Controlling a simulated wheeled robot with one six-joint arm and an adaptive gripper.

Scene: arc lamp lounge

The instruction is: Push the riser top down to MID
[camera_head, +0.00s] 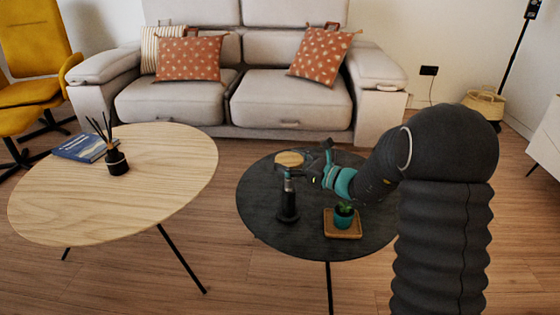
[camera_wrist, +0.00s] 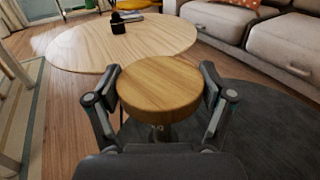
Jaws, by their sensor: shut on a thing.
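The riser has a round wooden top (camera_wrist: 160,85) on a dark post. In the head view the riser's dark post and base (camera_head: 288,205) stand on the round black table (camera_head: 262,222), upright, with the wooden top (camera_head: 289,159) well above the tabletop. My gripper (camera_wrist: 160,88) is shut on the wooden top, with one finger on each side of its rim. In the head view my gripper (camera_head: 303,166) reaches in from the right. The post under the top is mostly hidden in the wrist view. I cannot read any height marks.
A small teal-potted plant (camera_head: 344,215) on a wooden tray (camera_head: 336,230) stands on the black table, right of the riser. A light wooden table (camera_head: 160,180) at the left holds a reed diffuser (camera_head: 116,161) and a blue book (camera_head: 80,148). A grey sofa (camera_head: 290,100) is behind.

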